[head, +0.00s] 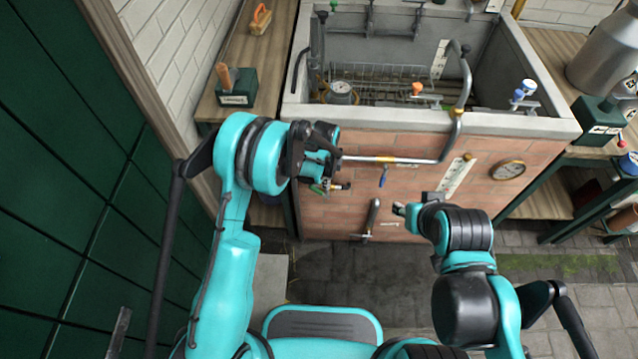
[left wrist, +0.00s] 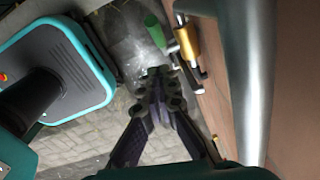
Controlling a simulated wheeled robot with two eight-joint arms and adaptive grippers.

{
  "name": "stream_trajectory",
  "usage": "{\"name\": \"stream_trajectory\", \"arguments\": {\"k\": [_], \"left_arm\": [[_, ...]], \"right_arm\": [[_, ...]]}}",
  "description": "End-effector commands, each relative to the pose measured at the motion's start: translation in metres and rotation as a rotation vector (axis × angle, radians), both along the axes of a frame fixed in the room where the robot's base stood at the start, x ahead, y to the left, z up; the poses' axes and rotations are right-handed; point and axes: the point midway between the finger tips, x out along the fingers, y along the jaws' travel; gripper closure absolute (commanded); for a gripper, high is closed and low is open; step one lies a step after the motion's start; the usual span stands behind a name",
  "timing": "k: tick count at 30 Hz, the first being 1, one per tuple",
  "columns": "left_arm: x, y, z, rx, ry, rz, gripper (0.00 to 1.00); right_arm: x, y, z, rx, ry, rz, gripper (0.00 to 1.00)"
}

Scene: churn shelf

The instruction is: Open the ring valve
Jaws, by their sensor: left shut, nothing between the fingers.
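A small valve fitting with a green handle (head: 318,189) sits low at the left of the tank's brick front; I cannot tell whether it is the ring valve. In the left wrist view the green handle (left wrist: 155,31) and a brass body (left wrist: 187,42) show just beyond my fingertips. My left gripper (head: 334,157) is in front of the tank's left side, close above this fitting. Its fingers (left wrist: 161,72) are shut and empty. I cannot tell whether they touch the fitting. My right gripper (head: 399,208) is in front of the brick wall, pointing left; its fingers are too small to judge.
A horizontal metal pipe (head: 390,160) runs along the brick front (head: 345,217), with a blue lever (head: 383,176) below it. A round gauge (head: 508,170) is at right. A large grey pipe (left wrist: 246,80) is close beside my left gripper.

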Motion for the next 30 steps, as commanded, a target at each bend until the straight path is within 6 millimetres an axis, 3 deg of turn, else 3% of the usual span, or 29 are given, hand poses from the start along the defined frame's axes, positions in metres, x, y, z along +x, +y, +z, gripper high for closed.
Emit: {"name": "stream_trajectory", "arguments": {"k": [1,3,12,26,30], "left_arm": [[0.000,0.009,0.017,0.001,0.000,0.004,1.00],[-0.001,0.018,0.032,0.001,0.000,0.004,1.00],[-0.004,0.044,0.078,0.000,0.000,0.002,1.00],[-0.005,0.049,0.086,0.000,0.000,0.000,1.00],[-0.007,0.036,0.088,0.014,-0.016,0.005,1.00]], "right_arm": [[0.000,0.000,0.010,0.000,0.000,0.000,0.60],[0.000,0.000,0.018,0.000,0.000,0.000,0.60],[0.000,0.000,0.037,0.000,0.000,0.000,0.60],[0.000,0.000,0.039,0.000,0.000,0.000,0.60],[0.000,0.000,0.042,0.000,0.000,0.000,0.60]]}}
